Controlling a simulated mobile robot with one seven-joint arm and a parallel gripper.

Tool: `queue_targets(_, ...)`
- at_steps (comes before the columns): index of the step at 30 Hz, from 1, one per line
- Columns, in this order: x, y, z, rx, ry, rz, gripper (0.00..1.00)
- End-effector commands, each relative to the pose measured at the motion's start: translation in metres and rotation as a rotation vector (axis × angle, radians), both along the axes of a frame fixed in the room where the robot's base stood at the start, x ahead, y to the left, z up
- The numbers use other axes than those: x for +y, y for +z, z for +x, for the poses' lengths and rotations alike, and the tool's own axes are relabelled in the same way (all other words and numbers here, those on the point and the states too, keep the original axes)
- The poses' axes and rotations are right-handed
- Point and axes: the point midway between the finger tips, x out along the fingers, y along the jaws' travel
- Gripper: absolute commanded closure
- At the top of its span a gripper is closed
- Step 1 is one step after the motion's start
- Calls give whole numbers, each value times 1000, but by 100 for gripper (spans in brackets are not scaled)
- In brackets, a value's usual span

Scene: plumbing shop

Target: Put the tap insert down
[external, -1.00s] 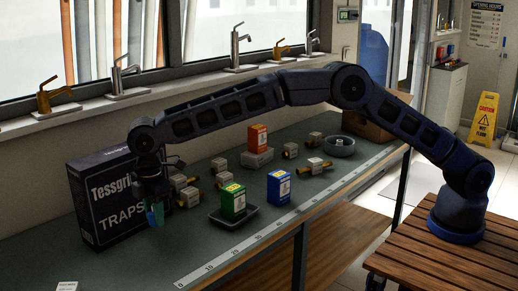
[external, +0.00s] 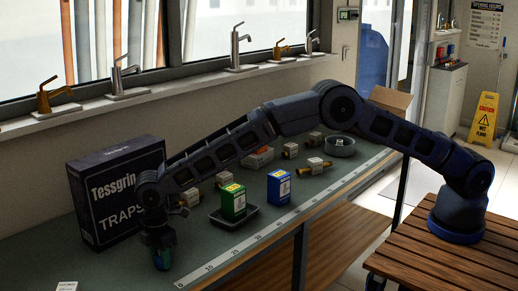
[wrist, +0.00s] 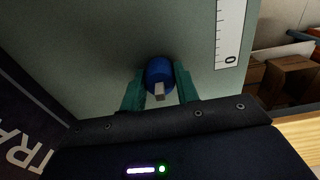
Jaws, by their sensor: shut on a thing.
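The tap insert (wrist: 158,72) is blue with a pale square stem that points toward the wrist camera. It sits between the two teal fingers of my gripper (wrist: 159,90), which are shut on it. In the external view my gripper (external: 162,258) points down over the near left part of the grey-green bench (external: 115,262), just in front of the Tessgrin traps box (external: 118,190). In that view the insert is mostly hidden by the fingers. I cannot tell whether it touches the bench top.
A measuring strip (external: 245,247) runs along the bench's front edge. A green box (external: 233,203) on a dark tray (external: 217,219) and a blue box (external: 278,188) stand to the right, with several valve fittings behind. Bench left of my gripper is clear, except a white tag (external: 67,286).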

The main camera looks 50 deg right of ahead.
Motion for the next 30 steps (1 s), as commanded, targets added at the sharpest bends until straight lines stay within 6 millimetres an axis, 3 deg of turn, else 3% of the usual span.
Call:
queue_targets(12,0,-6,0,0,-1,1,91)
queue_targets(13,0,-6,0,0,-1,1,63)
queue_targets(15,0,-6,0,0,0,1,50)
queue_targets(16,0,-5,0,0,0,1,47)
queue_targets(25,0,-4,0,0,0,1,47)
queue_targets(30,0,12,1,-1,-1,2,47)
